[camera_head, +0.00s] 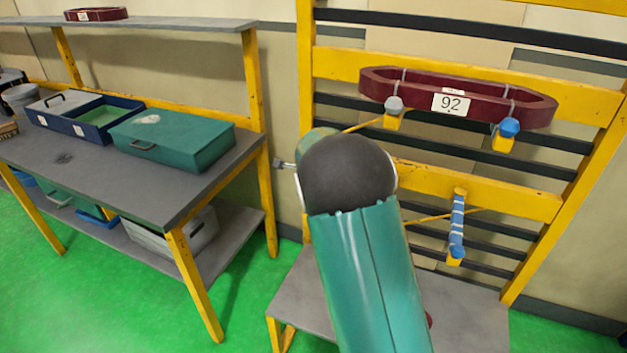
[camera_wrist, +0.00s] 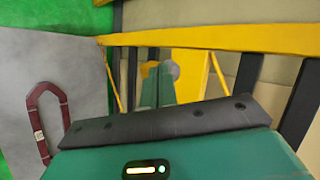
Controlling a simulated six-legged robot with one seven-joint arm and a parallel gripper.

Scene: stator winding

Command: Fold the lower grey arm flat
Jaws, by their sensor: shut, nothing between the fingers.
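The lower grey arm is not clear in the head view, where my teal arm covers the left part of the lower yellow rail (camera_head: 500,185). In the wrist view a small grey rounded end (camera_wrist: 173,69) with yellow beside it shows just past my gripper (camera_wrist: 165,92); it is probably the lower grey arm. Its angle, and whether I touch it, I cannot tell. My gripper is shut and empty. The lower blue arm (camera_head: 457,225) hangs down from the right of the lower rail. The upper grey arm (camera_head: 393,106) and upper blue arm (camera_head: 508,128) are at the upper rail.
A dark red coil marked 92 (camera_head: 450,103) sits at the upper rail. Another dark red coil (camera_wrist: 63,104) lies on the grey shelf below the rack. A workbench (camera_head: 80,165) with a teal toolbox (camera_head: 175,140) stands at left. Green floor lies between.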

